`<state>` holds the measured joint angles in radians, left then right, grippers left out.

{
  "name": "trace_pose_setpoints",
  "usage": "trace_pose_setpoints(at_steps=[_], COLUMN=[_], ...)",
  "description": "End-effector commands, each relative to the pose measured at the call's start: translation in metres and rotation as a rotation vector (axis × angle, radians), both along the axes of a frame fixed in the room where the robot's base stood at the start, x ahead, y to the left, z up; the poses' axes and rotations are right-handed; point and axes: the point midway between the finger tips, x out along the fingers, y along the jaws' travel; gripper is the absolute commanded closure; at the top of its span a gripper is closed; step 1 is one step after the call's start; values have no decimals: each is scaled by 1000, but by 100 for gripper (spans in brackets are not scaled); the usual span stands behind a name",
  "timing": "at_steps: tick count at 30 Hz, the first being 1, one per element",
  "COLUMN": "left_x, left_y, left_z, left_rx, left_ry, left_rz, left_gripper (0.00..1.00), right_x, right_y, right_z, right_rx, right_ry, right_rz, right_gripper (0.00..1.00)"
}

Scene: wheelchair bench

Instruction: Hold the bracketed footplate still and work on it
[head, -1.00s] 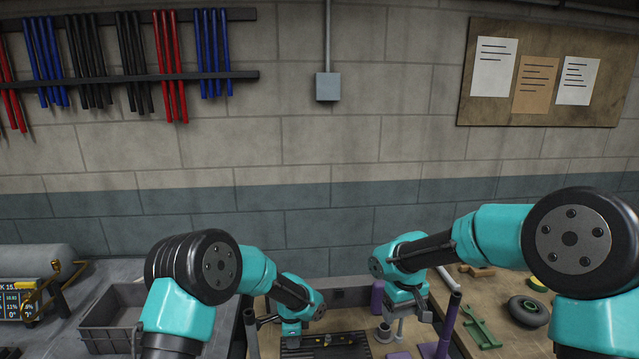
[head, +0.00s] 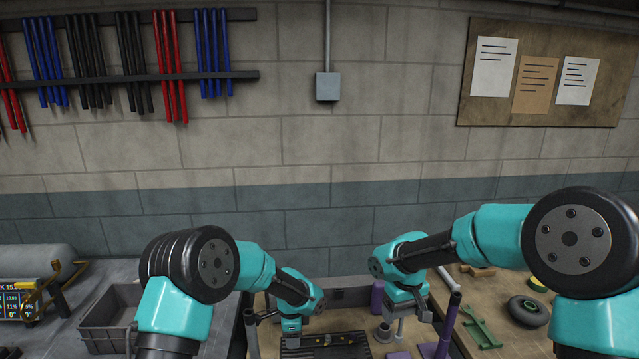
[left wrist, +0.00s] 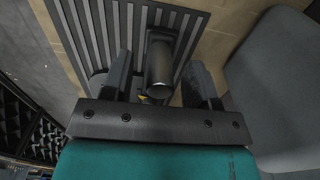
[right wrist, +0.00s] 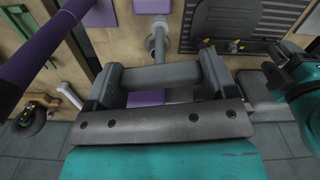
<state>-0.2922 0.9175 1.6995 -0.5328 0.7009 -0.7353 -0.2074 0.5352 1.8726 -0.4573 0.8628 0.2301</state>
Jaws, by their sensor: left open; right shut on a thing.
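A black, round-cornered plate, apparently the footplate (right wrist: 225,22), lies on a dark ribbed mat in the right wrist view. The ribbed mat (head: 345,343) shows at the bottom of the head view. My left gripper (head: 291,337) is over the mat's left side. In the left wrist view its open fingers (left wrist: 157,88) stand on either side of a dark cylinder (left wrist: 160,65), with a gap visible. My right gripper (head: 398,322) is right of the mat. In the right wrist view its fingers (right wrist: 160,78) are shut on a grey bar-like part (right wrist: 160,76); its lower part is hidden.
Purple posts stand beside the work area, one (head: 450,322) close to my right gripper. A grey crate (head: 107,318) stands on the left bench. A purple cylinder (head: 377,295) stands behind.

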Motion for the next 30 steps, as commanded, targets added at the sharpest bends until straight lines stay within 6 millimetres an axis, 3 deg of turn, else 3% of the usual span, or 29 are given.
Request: trace_pose_setpoints(at_steps=[15,21,30], left_x=[0,0,0], left_y=[0,0,0], left_z=[90,103,103], left_rx=[-1,-1,0], left_ry=[-2,0,1], left_rz=[1,0,1], left_gripper=[46,46,46], right_x=[0,0,0], right_y=[0,0,0], right_z=[0,0,0], right_rx=[0,0,0], right_ry=[0,0,0], right_rz=[0,0,0], right_gripper=[55,55,55])
